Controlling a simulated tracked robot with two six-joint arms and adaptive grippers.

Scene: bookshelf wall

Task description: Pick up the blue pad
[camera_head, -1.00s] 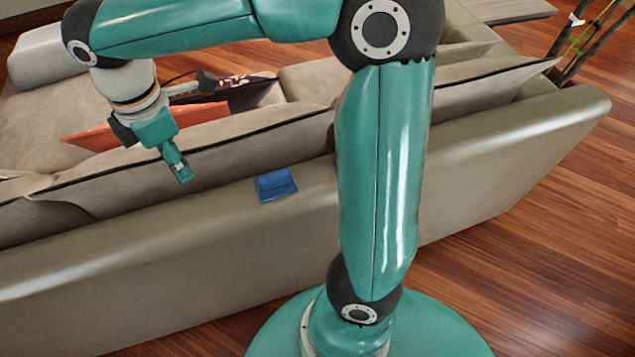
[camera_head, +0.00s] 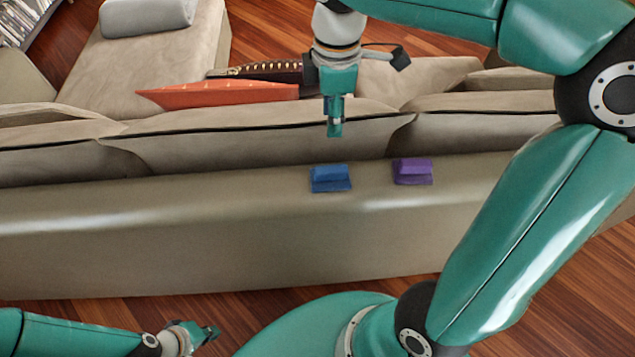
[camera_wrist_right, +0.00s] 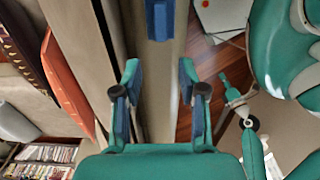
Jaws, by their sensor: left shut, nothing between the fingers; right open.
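The blue pad (camera_head: 331,178) lies on the top of the sofa's backrest ledge, near the middle of the head view. In the right wrist view the blue pad (camera_wrist_right: 160,18) shows at the top edge, partly cut off, beyond the fingertips. My right gripper (camera_head: 335,128) hangs above the sofa, pointing down, apart from the pad and higher in the head view. In the right wrist view my right gripper (camera_wrist_right: 159,82) has its fingers spread with nothing between them. My left gripper (camera_head: 207,334) is low at the left, shut and empty, far from the pad.
A purple pad (camera_head: 412,171) lies on the same ledge (camera_head: 200,205), right of the blue pad. Sofa cushions (camera_head: 260,140) rise just behind the ledge. An orange cushion (camera_head: 217,93) lies beyond. The ledge left of the blue pad is clear.

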